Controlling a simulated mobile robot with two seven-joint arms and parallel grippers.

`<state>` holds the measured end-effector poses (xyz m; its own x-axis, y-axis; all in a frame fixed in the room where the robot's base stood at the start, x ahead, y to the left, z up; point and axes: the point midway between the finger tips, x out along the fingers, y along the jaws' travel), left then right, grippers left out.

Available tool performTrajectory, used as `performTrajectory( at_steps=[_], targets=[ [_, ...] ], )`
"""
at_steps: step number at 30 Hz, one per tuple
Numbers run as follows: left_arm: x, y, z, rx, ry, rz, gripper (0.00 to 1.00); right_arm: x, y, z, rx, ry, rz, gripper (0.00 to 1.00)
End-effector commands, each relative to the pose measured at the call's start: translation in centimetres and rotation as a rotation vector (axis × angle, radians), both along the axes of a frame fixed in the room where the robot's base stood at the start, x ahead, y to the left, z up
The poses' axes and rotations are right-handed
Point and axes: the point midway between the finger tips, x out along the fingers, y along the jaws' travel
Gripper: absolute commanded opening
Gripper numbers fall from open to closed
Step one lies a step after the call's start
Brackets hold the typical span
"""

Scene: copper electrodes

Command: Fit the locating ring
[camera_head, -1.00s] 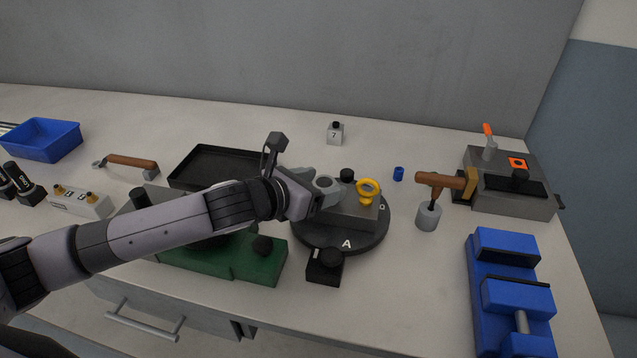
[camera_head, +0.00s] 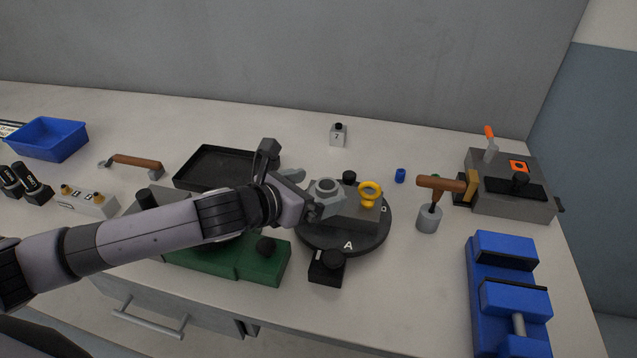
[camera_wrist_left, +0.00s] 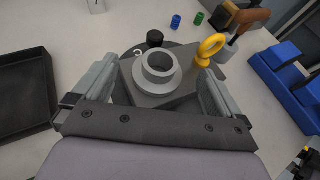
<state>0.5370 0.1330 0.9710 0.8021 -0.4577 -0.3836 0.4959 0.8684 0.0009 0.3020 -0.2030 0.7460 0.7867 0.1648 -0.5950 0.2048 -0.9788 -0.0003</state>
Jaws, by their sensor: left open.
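The grey locating ring (camera_head: 326,187), a stepped round piece with a central hole, sits on the grey block (camera_head: 354,220). It also shows in the left wrist view (camera_wrist_left: 157,88), flat on the block; I cannot tell whether it is fully seated. The block stands on a dark round turntable (camera_head: 345,244) marked A. My left gripper (camera_head: 304,196) is open at the left of the ring. In the left wrist view its fingers (camera_wrist_left: 157,82) are spread wide on either side of the ring, apart from it. My right gripper is not in view.
A yellow eyebolt (camera_head: 369,194) stands on the block, right of the ring. A black knob is behind it. A mallet (camera_head: 443,184) on a grey stand and a blue vise (camera_head: 508,295) are to the right. A black tray (camera_head: 215,181) and green base (camera_head: 262,262) are left.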

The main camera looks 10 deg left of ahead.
Motion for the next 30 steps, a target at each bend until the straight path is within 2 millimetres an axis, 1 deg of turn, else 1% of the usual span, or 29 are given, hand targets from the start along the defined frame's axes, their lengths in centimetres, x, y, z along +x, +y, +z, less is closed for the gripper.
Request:
performTrajectory(
  at_steps=[1, 12, 25, 30],
  targets=[
    [-0.3, 0.2, 0.4, 0.001, 0.000, 0.000, 0.99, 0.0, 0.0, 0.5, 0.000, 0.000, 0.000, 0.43],
    [-1.9, 1.1, 1.0, 0.000, 0.000, 0.000, 0.99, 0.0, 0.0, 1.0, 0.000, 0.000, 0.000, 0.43],
    [-2.2, 1.3, 1.1, 0.000, -0.001, 0.000, 0.99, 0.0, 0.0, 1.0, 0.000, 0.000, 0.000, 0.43],
    [-3.2, 1.9, 1.5, 0.001, -0.002, 0.000, 0.99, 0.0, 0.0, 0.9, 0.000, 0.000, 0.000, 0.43]
  ],
)
